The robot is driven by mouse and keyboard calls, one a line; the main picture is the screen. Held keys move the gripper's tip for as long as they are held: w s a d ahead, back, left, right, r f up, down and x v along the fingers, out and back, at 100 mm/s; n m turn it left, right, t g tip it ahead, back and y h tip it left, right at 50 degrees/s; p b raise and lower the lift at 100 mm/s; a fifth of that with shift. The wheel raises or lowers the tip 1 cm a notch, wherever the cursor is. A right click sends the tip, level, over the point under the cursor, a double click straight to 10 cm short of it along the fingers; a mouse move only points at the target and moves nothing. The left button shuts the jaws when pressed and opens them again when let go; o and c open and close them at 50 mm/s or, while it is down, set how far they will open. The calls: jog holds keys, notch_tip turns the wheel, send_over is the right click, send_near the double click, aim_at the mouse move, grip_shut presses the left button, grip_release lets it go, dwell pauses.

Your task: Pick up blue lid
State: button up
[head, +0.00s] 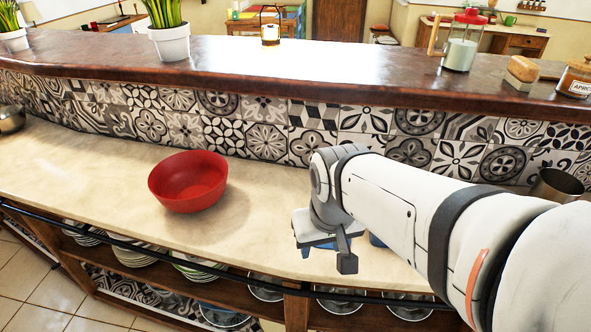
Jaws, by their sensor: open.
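My gripper (326,254) is open, over the cream counter (110,165) to the right of the red bowl. Bits of something blue (376,241) show beside and below the gripper, close to the counter top. My gripper and arm hide most of it, so I cannot tell whether it is the blue lid or one thing or two. I cannot tell whether the fingers touch it. No full lid shape is visible.
A red bowl (188,182) stands on the counter to the left. A metal cup (556,186) is at the far right, behind my arm. A raised wooden ledge (260,52) holds a potted plant (169,38) and a glass jug (460,48). Dishes fill the shelf below.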

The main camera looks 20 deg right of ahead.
jog(key=w+d+f+m+g+p, duration=0.1)
jog(key=w+d+m+p, duration=0.1)
jog(key=w+d+m, duration=0.1)
jog(key=w+d+f+m+p, duration=0.2)
jog(key=w+d+m, duration=0.1)
jog(key=w+m, duration=0.2)
jog(key=w+d+f+m+g+p, duration=0.1)
jog(key=w+d+m+p, duration=0.1)
jog(key=w+m, duration=0.3)
jog(key=shift+w+d+f+g, duration=0.1)
jog(key=shift+w+d+g, duration=0.1)
jog(key=shift+w, duration=0.3)
jog(key=shift+w+d+f+g, duration=0.1)
jog(key=shift+w+d, duration=0.1)
jog(key=shift+w, duration=0.25)
jog(key=shift+d+f, duration=0.1)
jog(key=shift+f, duration=0.15)
jog(key=f, duration=0.5)
jog(key=f+p, duration=0.1)
jog(key=f, duration=0.1)
jog(key=shift+s+a+f, duration=0.25)
jog(key=shift+a, duration=0.1)
jog(key=shift+c, duration=0.5)
grip_shut()
